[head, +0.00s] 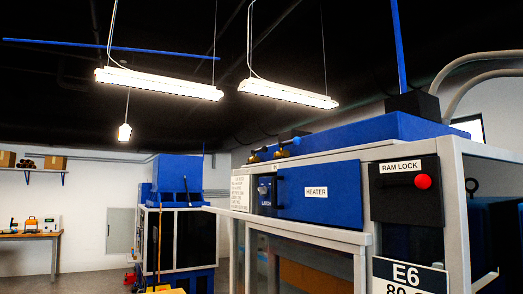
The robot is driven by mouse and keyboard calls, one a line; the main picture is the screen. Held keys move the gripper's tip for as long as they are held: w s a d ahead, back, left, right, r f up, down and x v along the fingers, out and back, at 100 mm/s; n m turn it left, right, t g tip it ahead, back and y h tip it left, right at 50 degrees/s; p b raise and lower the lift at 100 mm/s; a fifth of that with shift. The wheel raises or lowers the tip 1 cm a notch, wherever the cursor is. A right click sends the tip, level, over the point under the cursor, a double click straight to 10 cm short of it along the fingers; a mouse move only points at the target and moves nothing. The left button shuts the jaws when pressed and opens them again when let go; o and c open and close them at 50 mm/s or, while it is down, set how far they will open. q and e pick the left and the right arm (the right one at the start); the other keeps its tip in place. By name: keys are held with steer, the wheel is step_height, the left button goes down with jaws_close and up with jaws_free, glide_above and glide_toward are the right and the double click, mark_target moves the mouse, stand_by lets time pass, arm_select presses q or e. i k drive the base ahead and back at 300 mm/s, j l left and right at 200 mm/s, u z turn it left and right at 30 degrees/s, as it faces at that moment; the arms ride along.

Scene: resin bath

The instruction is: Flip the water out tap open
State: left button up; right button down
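Two small brass-coloured fittings with dark or blue parts, which look like taps, sit on top of the machine at its left end. The nearer fitting (284,149) is a little right of the farther fitting (256,155). I cannot read any label telling which is the water out tap, and they are too small to tell open from closed. Neither of my grippers is in the head view.
The machine has a blue HEATER panel (318,192) and a black RAM LOCK box (404,188) with a red knob (423,181). A grey frame (453,215) surrounds it. Another blue machine (180,172) stands farther back. A workbench (32,236) is at far left.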

mark_target(259, 151)
steer(key=j+z, duration=0.15)
steer(key=z, duration=0.15)
steer(key=i+j+z, duration=0.1)
steer(key=z, duration=0.25)
steer(key=i+j+z, duration=0.1)
steer(key=j+z, duration=0.25)
steer(key=j, duration=0.9)
steer(key=k+j+z, duration=0.1)
steer(key=j+z, duration=0.25)
steer(key=j, duration=1.7)
steer(key=k+j, duration=0.1)
steer(key=j, duration=0.75)
steer(key=k+j+z, duration=0.1)
steer(key=j, duration=0.75)
steer(key=k+j, duration=0.1)
steer(key=j, duration=0.75)
